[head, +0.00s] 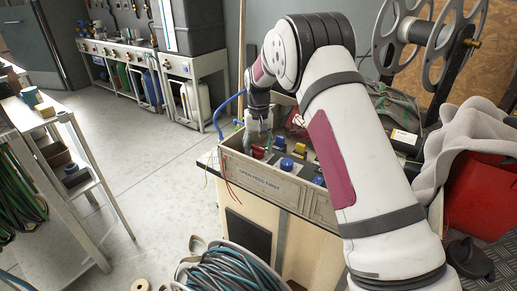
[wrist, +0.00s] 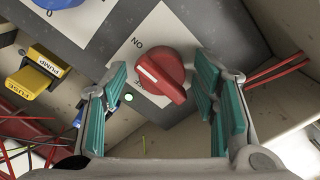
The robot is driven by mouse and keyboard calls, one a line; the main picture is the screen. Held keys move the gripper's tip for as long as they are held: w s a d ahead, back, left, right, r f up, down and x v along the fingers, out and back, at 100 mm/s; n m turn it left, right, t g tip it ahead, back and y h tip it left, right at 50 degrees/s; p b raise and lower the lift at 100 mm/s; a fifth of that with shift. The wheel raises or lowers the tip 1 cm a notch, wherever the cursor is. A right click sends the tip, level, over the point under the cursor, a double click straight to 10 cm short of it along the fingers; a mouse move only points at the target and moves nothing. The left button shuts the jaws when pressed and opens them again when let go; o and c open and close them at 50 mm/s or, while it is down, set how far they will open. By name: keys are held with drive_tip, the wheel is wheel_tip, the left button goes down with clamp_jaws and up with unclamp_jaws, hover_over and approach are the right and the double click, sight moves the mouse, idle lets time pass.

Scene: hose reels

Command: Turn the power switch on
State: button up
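A red rotary switch (wrist: 163,75) with a white pointer mark sits on a white plate marked "ON" in the wrist view. The mark is on the knob's left side, below the "ON" lettering. A small green lamp (wrist: 128,97) glows below left of the knob. My gripper (wrist: 162,82) is open, its teal pads on either side of the knob with gaps visible. In the head view my gripper (head: 258,139) points down over the left part of the control box (head: 270,187). There the red switch (head: 258,152) shows only partly beside the fingers.
A blue knob (head: 287,164) is on the same panel. A yellow block labelled "PUMP FUSE" (wrist: 40,70) and red wires (wrist: 275,68) are near the gripper. The box's raised front wall and a coiled hose (head: 235,272) lie in front.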

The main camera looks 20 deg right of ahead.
sight(259, 147)
wheel_tip(259, 147, up, 12)
idle(0.6)
drive_tip(key=s+r, duration=0.7)
drive_tip(key=s, duration=0.5)
drive_tip(key=s+r, duration=0.7)
drive_tip(key=s, duration=0.6)
drive_tip(key=s+f+t, duration=0.1)
drive_tip(key=s+f, duration=0.2)
drive_tip(key=s, duration=1)
drive_tip(key=s+f, duration=0.4)
drive_tip(key=s, duration=0.9)
wheel_tip(259, 147, up, 17)
drive_tip(key=n+t+p, duration=0.1)
drive_tip(key=t+p, duration=0.2)
drive_tip(key=p, duration=1.2)
drive_tip(key=shift+f, duration=0.2)
drive_tip(key=shift+s, duration=0.1)
